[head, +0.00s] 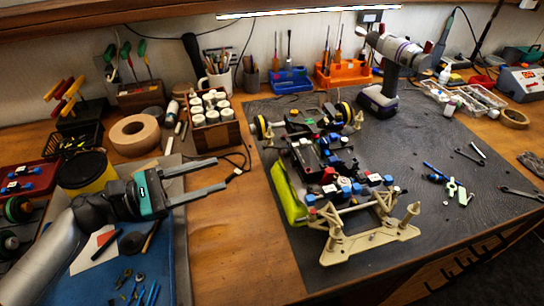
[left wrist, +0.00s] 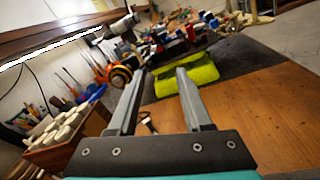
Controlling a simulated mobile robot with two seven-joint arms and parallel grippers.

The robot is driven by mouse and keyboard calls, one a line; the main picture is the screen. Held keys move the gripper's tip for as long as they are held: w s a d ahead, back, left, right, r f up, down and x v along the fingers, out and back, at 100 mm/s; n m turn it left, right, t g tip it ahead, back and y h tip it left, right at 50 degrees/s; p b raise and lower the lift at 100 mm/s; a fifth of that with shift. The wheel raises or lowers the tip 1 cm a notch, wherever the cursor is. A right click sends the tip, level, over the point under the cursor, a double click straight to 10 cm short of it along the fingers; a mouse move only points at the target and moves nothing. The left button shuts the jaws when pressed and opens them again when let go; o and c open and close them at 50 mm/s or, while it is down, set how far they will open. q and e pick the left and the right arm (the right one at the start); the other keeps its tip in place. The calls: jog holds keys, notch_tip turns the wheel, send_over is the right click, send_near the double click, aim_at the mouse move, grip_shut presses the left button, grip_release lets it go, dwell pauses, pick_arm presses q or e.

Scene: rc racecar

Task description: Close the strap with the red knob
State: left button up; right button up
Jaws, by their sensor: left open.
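The RC car chassis (head: 340,170) stands on the dark mat, with a black tray, blue blocks and cream front arms. A red knob-like part (head: 329,175) shows near the middle of the chassis; the strap itself is too small to make out clearly. A yellow-green pack (head: 288,193) lies along the chassis's left side and also shows ahead of the fingers in the left wrist view (left wrist: 188,77). My left gripper (head: 219,175) is open and empty, over the wood left of the car and apart from it. My right gripper is not in view.
A cordless drill (head: 390,75) stands behind the car. A wooden box of white bottles (head: 214,133) and a tape roll (head: 134,135) are behind my left gripper. Small tools lie on the mat (head: 455,225) at right. Bare wood (head: 230,240) lies left of the mat.

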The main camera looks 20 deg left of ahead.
aim_at(286, 150)
pick_arm(q)
jog(key=x, duration=1.3)
jog(key=shift+w, duration=0.1)
jog(key=shift+c, duration=0.3)
grip_shut()
